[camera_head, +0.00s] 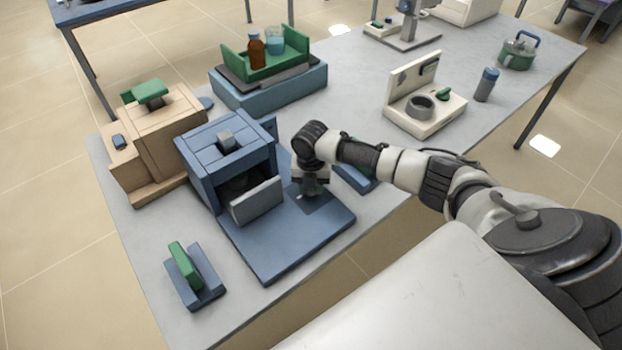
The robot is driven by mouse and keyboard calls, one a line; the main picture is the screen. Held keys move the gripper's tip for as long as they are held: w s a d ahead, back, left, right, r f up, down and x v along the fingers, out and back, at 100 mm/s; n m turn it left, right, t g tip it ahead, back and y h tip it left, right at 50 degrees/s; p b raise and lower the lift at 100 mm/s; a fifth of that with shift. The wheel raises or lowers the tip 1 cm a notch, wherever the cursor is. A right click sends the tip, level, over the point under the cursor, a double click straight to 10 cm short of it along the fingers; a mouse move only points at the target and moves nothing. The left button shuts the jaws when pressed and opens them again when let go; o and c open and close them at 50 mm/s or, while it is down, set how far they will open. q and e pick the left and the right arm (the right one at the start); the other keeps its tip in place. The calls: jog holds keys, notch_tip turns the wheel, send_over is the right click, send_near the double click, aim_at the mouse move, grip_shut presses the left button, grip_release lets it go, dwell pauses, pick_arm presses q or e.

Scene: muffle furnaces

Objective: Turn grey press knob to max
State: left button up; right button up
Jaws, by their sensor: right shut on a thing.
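The blue-grey furnace-like unit (225,160) stands on a flat blue base (285,240) near the table's left front, its grey front flap (257,200) tilted open. My right gripper (309,192) points down at the right side of this unit, above a dark square patch of the base. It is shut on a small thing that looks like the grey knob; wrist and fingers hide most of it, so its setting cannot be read. My left gripper is not in view.
A tan unit (158,140) stands close on the left. A blue holder with a green block (184,264) is at the front left. A green tray (266,62) with bottles, a white stand (430,115) and a grey bottle (486,84) stand farther back. The table (355,75) is clear between them.

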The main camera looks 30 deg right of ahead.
jog(key=m+p, duration=0.2)
jog(key=m, duration=0.1)
jog(key=m+p, duration=0.1)
jog(key=m, duration=0.2)
jog(key=shift+r+m+p, duration=0.2)
jog(key=shift+m+p, duration=0.1)
jog(key=shift+p, duration=0.05)
jog(key=m+p, duration=0.3)
jog(key=m, duration=0.3)
jog(key=m+p, duration=0.1)
jog(key=m, duration=0.3)
jog(key=shift+p, duration=0.35)
jog(key=m+p, duration=0.1)
jog(key=m, duration=0.2)
jog(key=shift+m, duration=0.3)
jog(key=m+p, duration=0.2)
jog(key=m, duration=0.3)
jog(key=shift+f+m, duration=0.15)
jog(key=shift+m, duration=0.25)
jog(key=o, duration=0.9)
